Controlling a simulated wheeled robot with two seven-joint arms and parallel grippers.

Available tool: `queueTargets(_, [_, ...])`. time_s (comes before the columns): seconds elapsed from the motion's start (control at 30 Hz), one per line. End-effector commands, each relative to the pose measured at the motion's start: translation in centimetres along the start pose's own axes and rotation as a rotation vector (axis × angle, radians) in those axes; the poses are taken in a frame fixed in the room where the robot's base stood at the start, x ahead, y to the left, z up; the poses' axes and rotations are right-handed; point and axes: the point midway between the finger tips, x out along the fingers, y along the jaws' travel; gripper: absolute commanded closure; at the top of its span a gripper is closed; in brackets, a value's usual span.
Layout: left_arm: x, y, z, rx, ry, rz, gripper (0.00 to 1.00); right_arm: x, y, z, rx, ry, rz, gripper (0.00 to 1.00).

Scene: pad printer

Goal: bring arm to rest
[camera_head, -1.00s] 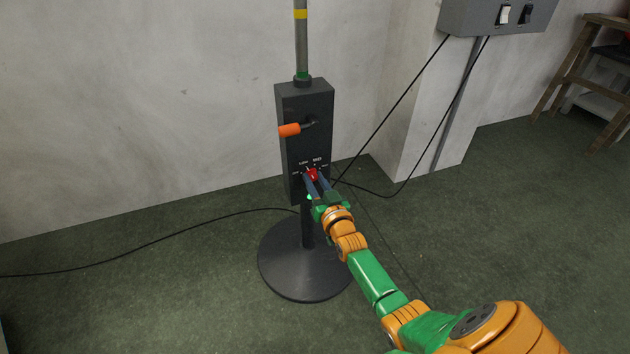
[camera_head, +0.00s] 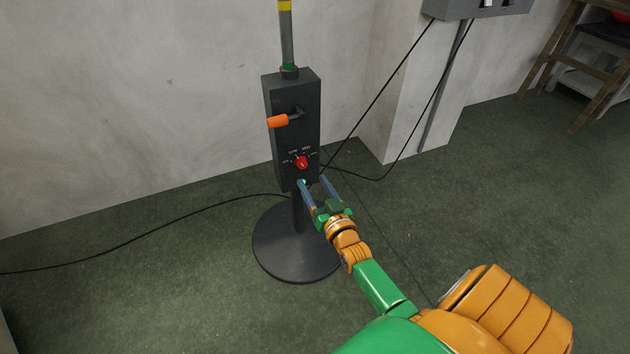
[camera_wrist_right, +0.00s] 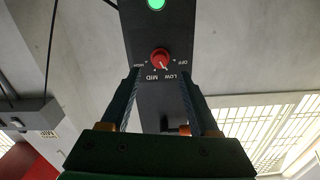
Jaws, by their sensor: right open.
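My right gripper (camera_head: 314,182) is open and empty, just in front of and below the red knob (camera_head: 301,162) on the dark control box (camera_head: 292,95). The knob stands clear of the fingers in the head view. In the right wrist view the knob (camera_wrist_right: 160,57) shows beyond the gap between the open fingers (camera_wrist_right: 160,88), with OFF, LOW, MID and another mark around it. Its white pointer is on the LOW and MID side. A green light (camera_wrist_right: 155,4) is lit on the box. My left gripper is not in view.
An orange-handled lever (camera_head: 278,121) sticks out of the box above the knob. The box stands on a post with a round base (camera_head: 290,258). Black cables (camera_head: 150,232) run over the floor and up to a grey wall box (camera_head: 478,8). Open floor lies to the right.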

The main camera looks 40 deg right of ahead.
Motion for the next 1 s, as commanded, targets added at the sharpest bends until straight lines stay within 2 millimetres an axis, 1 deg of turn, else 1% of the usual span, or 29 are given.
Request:
queueTargets(0.1, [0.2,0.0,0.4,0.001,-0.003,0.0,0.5,-0.5,0.0,-0.1,0.0,0.001,0.0,0.38])
queueTargets(0.47, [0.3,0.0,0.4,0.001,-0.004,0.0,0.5,-0.5,0.0,0.0,0.0,0.001,0.0,0.38])
queueTargets(0.53, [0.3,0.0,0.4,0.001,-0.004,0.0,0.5,-0.6,-0.2,0.6,-0.004,-0.021,-0.004,0.38])
queueTargets(0.57, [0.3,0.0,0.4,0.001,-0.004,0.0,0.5,-0.9,-0.4,1.4,-0.011,-0.052,-0.009,0.38])
queueTargets(0.63, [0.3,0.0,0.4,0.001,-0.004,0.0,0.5,-2.4,-1.4,5.1,-0.044,-0.192,-0.033,0.38])
queueTargets(0.67, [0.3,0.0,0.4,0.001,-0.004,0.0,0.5,-3.5,-1.9,7.2,-0.065,-0.276,-0.048,0.38])
queueTargets(0.7, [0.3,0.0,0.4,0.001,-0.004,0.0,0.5,-5.3,-2.6,10.2,-0.098,-0.4,-0.069,0.38])
queueTargets(0.77, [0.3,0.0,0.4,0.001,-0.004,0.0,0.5,-8.7,-3.3,14.3,-0.149,-0.581,-0.098,0.38])
queueTargets(0.8, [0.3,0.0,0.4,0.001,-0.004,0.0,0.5,-10.9,-3.7,16.5,-0.182,-0.687,-0.117,0.38])
queueTargets(0.87, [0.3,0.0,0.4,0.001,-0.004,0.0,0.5,-14.4,-4.0,19.3,-0.229,-0.833,-0.141,0.38])
queueTargets(0.9, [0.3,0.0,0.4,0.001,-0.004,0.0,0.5,-16.6,-4.2,20.8,-0.257,-0.923,-0.155,0.38])
queueTargets(0.97, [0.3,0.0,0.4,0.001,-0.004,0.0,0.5,-20.1,-4.2,22.6,-0.302,-1.049,-0.176,0.38])
queueTargets(1.0, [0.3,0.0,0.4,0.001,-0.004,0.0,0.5,-22.3,-4.2,23.6,-0.33,-1.128,-0.19,0.38])
